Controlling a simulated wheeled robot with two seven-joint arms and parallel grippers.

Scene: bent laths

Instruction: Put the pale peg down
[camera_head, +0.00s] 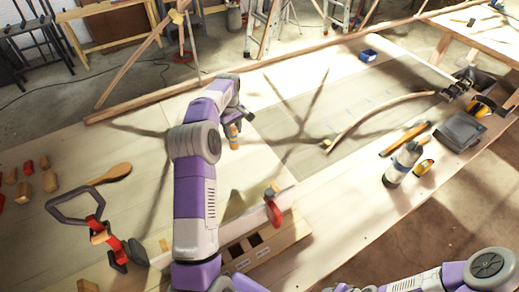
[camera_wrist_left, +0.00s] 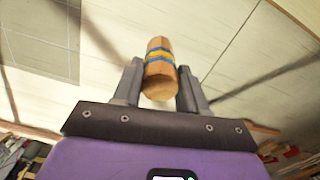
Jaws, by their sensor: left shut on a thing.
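The pale peg (camera_wrist_left: 159,66) is a wooden cylinder with blue and yellow bands, held between the two grey fingers of my left gripper (camera_wrist_left: 160,82). In the head view, the peg (camera_head: 234,141) sticks out below the left gripper (camera_head: 236,118), over the pale bench top (camera_head: 140,140). I cannot tell whether the peg's far end touches the bench. My right arm enters at the lower right of the head view, but its gripper is not visible.
A wooden block with square holes (camera_head: 247,255) is at the bench's front, with a red-handled tool (camera_head: 273,208) beside it. A bent lath (camera_head: 375,112) lies right of the peg. Red and wooden pieces and a mallet (camera_head: 105,175) lie left.

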